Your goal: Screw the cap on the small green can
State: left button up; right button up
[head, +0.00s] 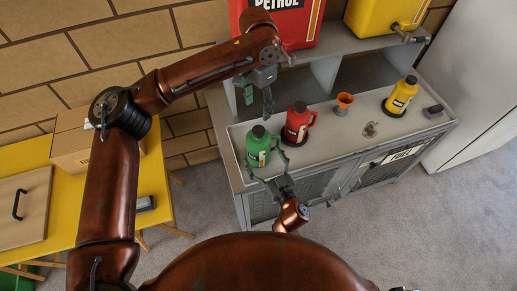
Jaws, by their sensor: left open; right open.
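The small green can (258,152) stands upright near the left end of the grey bench top. A dark cap (258,131) sits on its top; I cannot tell how tightly it is seated. My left gripper (258,101) is open and empty, fingers pointing down, above and behind the green can. My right gripper (268,166) is open at the front of the green can, with a finger towards each side of its lower part. I cannot tell whether these fingers touch the can. The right gripper hides part of the can's base.
A red can (297,125), an orange cup (344,103) and a yellow can (400,97) stand farther right on the bench (340,143). A small metal item (370,130) lies near the middle. Large red (300,28) and yellow (377,18) containers stand on the shelf behind.

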jog(key=v, duration=0.9)
jog(key=shift+s, duration=0.2)
